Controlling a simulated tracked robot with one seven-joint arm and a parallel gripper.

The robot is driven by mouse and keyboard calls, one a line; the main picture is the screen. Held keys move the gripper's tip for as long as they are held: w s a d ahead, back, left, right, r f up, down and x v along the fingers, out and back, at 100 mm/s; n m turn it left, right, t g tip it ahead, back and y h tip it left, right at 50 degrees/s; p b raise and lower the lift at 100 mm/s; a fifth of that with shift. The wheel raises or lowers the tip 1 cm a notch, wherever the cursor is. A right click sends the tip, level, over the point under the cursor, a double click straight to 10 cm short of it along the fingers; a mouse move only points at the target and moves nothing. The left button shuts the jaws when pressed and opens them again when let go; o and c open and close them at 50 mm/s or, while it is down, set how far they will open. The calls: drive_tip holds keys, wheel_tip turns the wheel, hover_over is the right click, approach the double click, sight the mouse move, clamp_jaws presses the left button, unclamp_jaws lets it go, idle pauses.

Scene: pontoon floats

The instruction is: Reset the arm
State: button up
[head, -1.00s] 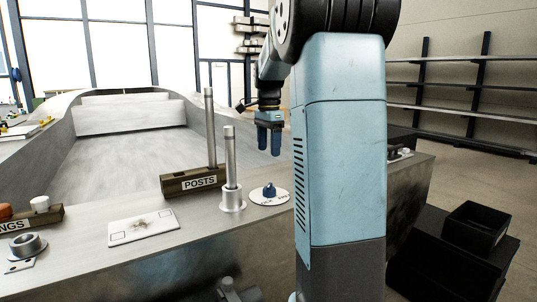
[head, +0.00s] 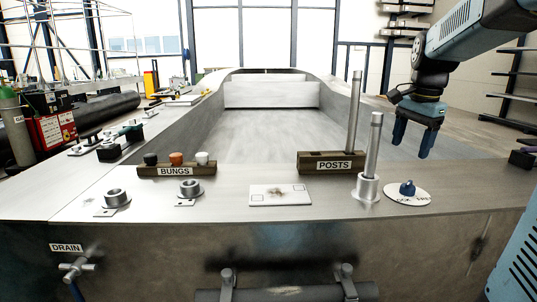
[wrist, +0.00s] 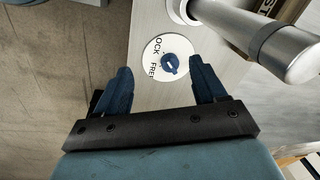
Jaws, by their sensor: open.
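My gripper (head: 415,138) hangs at the right of the head view, fingers pointing down, open and empty. It is above and a little to the right of a blue knob (head: 407,188) on a round white dial (head: 420,197). In the wrist view the dial (wrist: 156,52) lies beyond my two blue fingers, with the words "LOCK" and "FREE" partly readable, and the blue knob (wrist: 170,63) at its middle. My fingers are apart from the knob. A steel post (head: 373,150) stands upright in a round collar (head: 367,188) left of the dial.
A block labelled POSTS (head: 331,164) holds another tall post (head: 354,110). A BUNGS rack (head: 176,170) holds three bungs. Two flanged rings (head: 191,189) and a white plate (head: 280,195) lie on the metal deck (head: 240,210). The deck's front edge drops to a DRAIN valve (head: 75,268).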

drive_tip(key=s+a+f+n+t, duration=0.2)
drive_tip(key=s+a+n, duration=0.4)
drive_tip(key=s, duration=0.3)
drive_tip(key=s+a+f+n+t, duration=0.2)
drive_tip(key=s+a+f+n, duration=0.2)
drive_tip(key=s, duration=0.6)
drive_tip(key=a+n, duration=0.2)
drive_tip(key=shift+f+n, duration=0.2)
drive_tip(key=shift+n, duration=0.2)
drive_tip(key=shift+c, duration=0.5)
